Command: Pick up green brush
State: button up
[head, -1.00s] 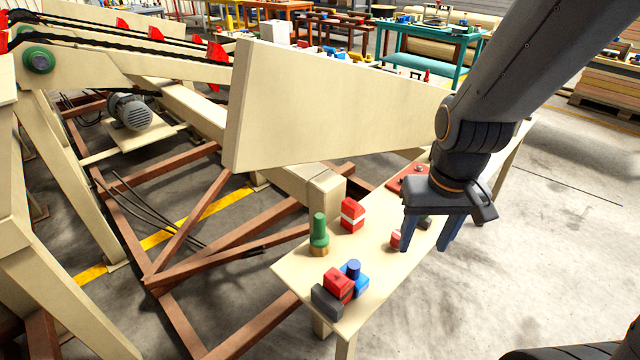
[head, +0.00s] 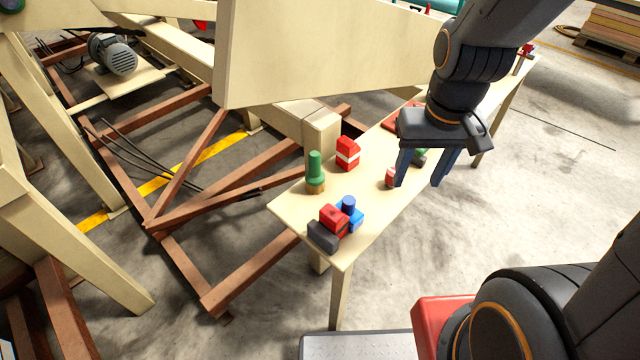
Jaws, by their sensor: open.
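The green brush (head: 315,168) stands upright near the left edge of the narrow cream table (head: 285,205), its tan bristle end down and green handle up. My gripper (head: 419,184) points down, to the right of the brush and well apart from it. Its two dark blue fingers are spread with nothing held between them. Nothing covers the brush.
A red box with a white band (head: 347,154) stands close right of the brush. In front are a red block (head: 332,219), a dark grey block (head: 322,236) and a blue piece (head: 350,213). A small red-white item (head: 391,178) sits beside my gripper. A large cream panel (head: 310,50) rises behind.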

aim_at(315, 178)
jog(key=k, duration=0.5)
jog(key=z, duration=2.1)
jog(key=i, duration=1.15)
jog(key=u, duration=2.55)
